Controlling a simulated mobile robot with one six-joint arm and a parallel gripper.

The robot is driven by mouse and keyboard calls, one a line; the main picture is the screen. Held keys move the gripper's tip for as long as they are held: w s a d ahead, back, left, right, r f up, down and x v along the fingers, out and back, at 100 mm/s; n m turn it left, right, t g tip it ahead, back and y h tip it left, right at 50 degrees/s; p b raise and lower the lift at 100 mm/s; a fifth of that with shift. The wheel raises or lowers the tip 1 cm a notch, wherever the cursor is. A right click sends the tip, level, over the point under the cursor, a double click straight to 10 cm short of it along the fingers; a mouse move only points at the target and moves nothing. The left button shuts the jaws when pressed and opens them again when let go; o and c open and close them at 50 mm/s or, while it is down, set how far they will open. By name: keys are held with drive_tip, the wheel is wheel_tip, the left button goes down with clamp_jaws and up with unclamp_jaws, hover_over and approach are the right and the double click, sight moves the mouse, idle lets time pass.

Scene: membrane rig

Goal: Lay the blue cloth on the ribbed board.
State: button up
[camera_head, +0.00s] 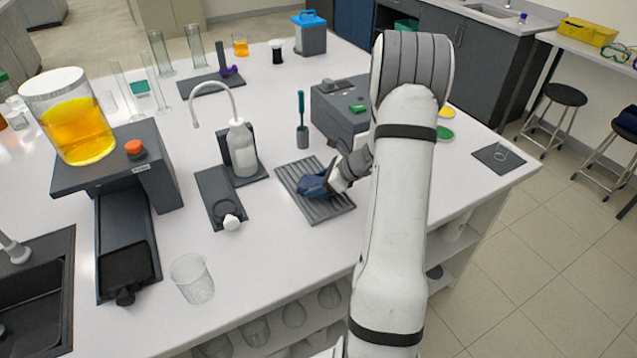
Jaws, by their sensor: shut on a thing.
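The blue cloth (313,186) is a crumpled dark blue bundle over the middle of the ribbed board. The ribbed board (326,208) is a dark grey grooved plate lying on the white bench. My gripper (331,181) is shut on the cloth at its right side, low over the board. I cannot tell whether the cloth touches the board's ribs. My arm comes in from the lower right and hides what lies behind it.
Left of the board stand a wash bottle (242,150) and a dark plate with a white knob (231,222). Behind it are a green-handled brush in a holder (302,136) and a grey box (337,118). A glass beaker (192,279) stands front left. Bench is clear in front of the board.

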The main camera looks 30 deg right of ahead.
drive_tip(key=shift+f, duration=0.25)
drive_tip(key=o, duration=1.1)
drive_tip(key=shift+r, duration=0.1)
drive_tip(key=shift+r, duration=0.2)
drive_tip(key=b+v, duration=0.1)
drive_tip(key=v, duration=1)
drive_tip(key=s+a+r+n+g+h, duration=0.1)
drive_tip(key=s+a+r+n+g, duration=0.15)
drive_tip(key=a+r+n, duration=0.35)
drive_tip(key=s+a+r+n+g+h, duration=0.1)
drive_tip(key=s+a+n, duration=0.35)
drive_tip(key=a, duration=0.35)
drive_tip(key=s+a+r+n+h, duration=0.1)
drive_tip(key=s+a+n, duration=0.1)
drive_tip(key=s+n, duration=0.2)
drive_tip(key=s+a+r+n+h, duration=0.2)
drive_tip(key=s+a+n, duration=0.1)
drive_tip(key=s+n, duration=0.2)
drive_tip(key=s+a+r+n+h, duration=0.1)
drive_tip(key=s+a+n+h, duration=0.1)
drive_tip(key=n, duration=0.5)
drive_tip(key=shift+s+a+r, duration=0.15)
drive_tip(key=shift+s+a, duration=0.15)
drive_tip(key=shift+s, duration=0.4)
drive_tip(key=shift+s+a+r, duration=0.15)
drive_tip(key=shift+s+a, duration=0.1)
drive_tip(key=shift+s, duration=0.4)
